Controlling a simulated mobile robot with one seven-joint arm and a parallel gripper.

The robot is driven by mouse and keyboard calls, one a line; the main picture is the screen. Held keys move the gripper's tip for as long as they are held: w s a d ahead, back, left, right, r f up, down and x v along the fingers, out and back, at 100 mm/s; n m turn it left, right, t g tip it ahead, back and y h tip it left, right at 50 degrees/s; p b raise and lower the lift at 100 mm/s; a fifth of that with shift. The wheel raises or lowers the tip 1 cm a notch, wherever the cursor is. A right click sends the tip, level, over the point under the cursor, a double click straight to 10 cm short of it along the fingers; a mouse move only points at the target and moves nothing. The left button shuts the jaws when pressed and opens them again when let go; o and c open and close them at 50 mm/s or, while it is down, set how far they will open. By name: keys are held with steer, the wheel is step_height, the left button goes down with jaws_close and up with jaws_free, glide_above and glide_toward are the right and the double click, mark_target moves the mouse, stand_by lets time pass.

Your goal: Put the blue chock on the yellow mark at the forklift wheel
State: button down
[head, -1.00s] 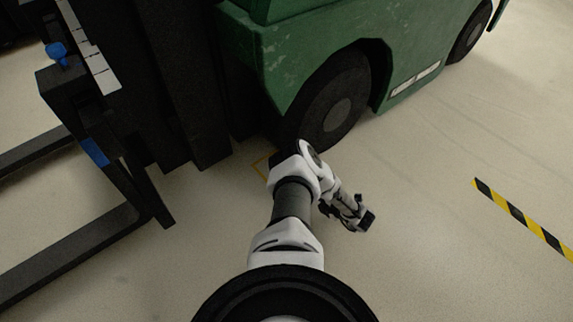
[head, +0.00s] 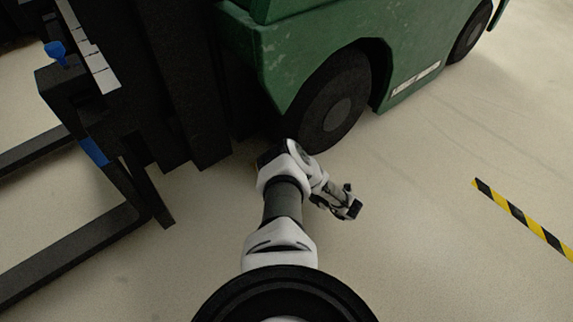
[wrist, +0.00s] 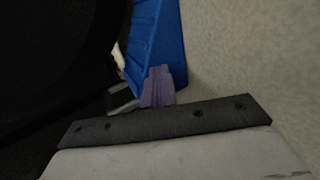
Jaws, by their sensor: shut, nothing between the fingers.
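The blue chock (wrist: 160,40) shows in the wrist view beside the dark tyre, just beyond my gripper. In the head view I cannot see the chock. My gripper (head: 350,206) is low over the floor, in front of and right of the forklift's front wheel (head: 330,105). In the wrist view its finger area (wrist: 152,90) appears close to the chock's near end; I cannot tell whether they touch. The gripper is shut with nothing in it. The yellow mark is almost wholly hidden behind my arm in the head view.
The green forklift body (head: 320,40) stands over the wheel. Its dark mast and forks (head: 85,240) fill the left side. A black-and-yellow floor stripe (head: 525,220) lies at the right. The floor between stripe and forklift is clear.

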steer(key=shift+w+a+b, duration=0.3)
steer(key=shift+w+a, duration=0.6)
steer(key=shift+w, duration=0.25)
steer(key=shift+w+a+b, duration=0.25)
steer(key=shift+w+a, duration=0.7)
steer(key=shift+w, duration=0.25)
steer(key=shift+w+a+b, duration=0.3)
steer(key=shift+w+a, duration=0.6)
steer(key=shift+w, duration=0.25)
steer(key=shift+s+d+r+p, duration=0.25)
steer(key=shift+s+p, duration=0.1)
steer(key=shift+p, duration=0.1)
steer(key=s+d+p, duration=0.3)
steer(key=s, duration=0.1)
steer(key=shift+d+r, duration=0.1)
steer(key=shift+r, duration=0.15)
steer(key=s+d+p, duration=0.3)
steer(key=s+d, duration=0.1)
steer(key=s, duration=0.1)
steer(key=s+d+r+p, duration=0.1)
steer(key=s+d+p, duration=0.1)
steer(key=shift+s+p, duration=0.35)
steer(key=shift+s+d, duration=0.15)
steer(key=shift+s, duration=0.05)
